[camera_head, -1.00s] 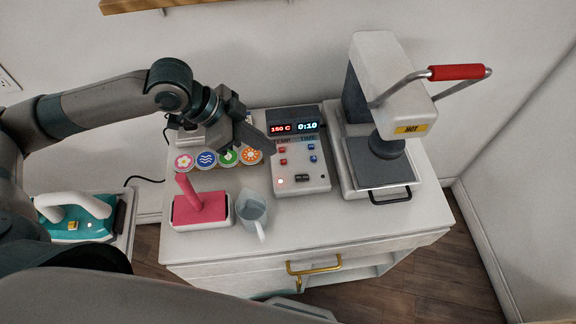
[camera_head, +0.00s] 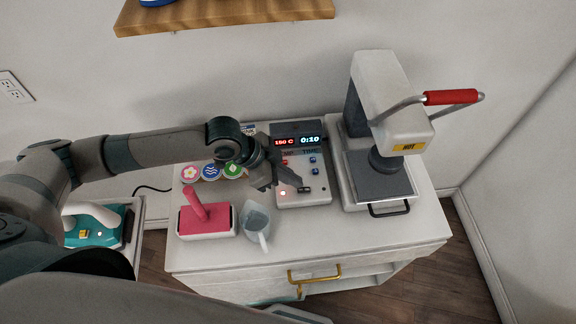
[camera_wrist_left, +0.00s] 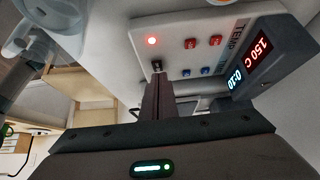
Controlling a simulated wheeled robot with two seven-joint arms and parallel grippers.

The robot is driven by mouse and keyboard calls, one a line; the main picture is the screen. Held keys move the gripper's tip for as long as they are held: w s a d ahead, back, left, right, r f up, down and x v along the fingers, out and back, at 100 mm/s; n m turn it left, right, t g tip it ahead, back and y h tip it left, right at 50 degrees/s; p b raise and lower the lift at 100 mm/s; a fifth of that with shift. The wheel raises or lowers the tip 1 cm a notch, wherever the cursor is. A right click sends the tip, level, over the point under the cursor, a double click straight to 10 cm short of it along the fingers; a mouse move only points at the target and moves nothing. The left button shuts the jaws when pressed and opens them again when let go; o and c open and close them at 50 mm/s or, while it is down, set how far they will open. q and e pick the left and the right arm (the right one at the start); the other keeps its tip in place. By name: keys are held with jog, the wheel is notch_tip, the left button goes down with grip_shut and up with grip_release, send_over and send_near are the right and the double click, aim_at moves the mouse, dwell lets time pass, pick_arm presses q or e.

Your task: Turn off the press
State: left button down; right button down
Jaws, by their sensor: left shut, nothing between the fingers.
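The heat press (camera_head: 392,100) stands at the right of the cabinet top, with a red-handled lever, a yellow HOT label and a dark lower plate. Its control box (camera_head: 318,195) stands left of it. The displays read 150 C and 0:10. Red and blue buttons and a lit red lamp (camera_wrist_left: 152,41) show, with a dark rocker switch (camera_wrist_left: 157,65) beside the lamp. My left gripper (camera_head: 303,187) is shut and empty, its tips at the switch; I cannot tell whether they touch it. The fingers partly hide the switch. My right gripper is not in view.
A pink-handled stamp-like block (camera_head: 207,221) and a clear jug (camera_head: 256,226) stand at the cabinet's front left. Round coloured picture discs (camera_head: 211,172) lie behind them. A teal iron (camera_head: 92,228) stands far left. A wooden shelf (camera_head: 225,14) hangs above.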

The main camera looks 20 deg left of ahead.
aim_at(299, 191)
pick_arm(q)
jog(key=shift+s+a+f, duration=0.1)
jog(key=shift+a+f, duration=0.05)
jog(key=shift+f, duration=0.8)
jog(key=shift+s+a+f+h+b, duration=0.1)
jog(key=shift+a+f+h+b, duration=0.1)
jog(key=shift+f+h+b, duration=0.55)
jog(key=shift+r, duration=0.25)
jog(key=shift+r+t, duration=0.2)
jog(key=shift+t, duration=0.1)
jog(key=shift+r+p, duration=0.6)
jog(key=shift+p, duration=0.25)
jog(key=shift+r, duration=0.15)
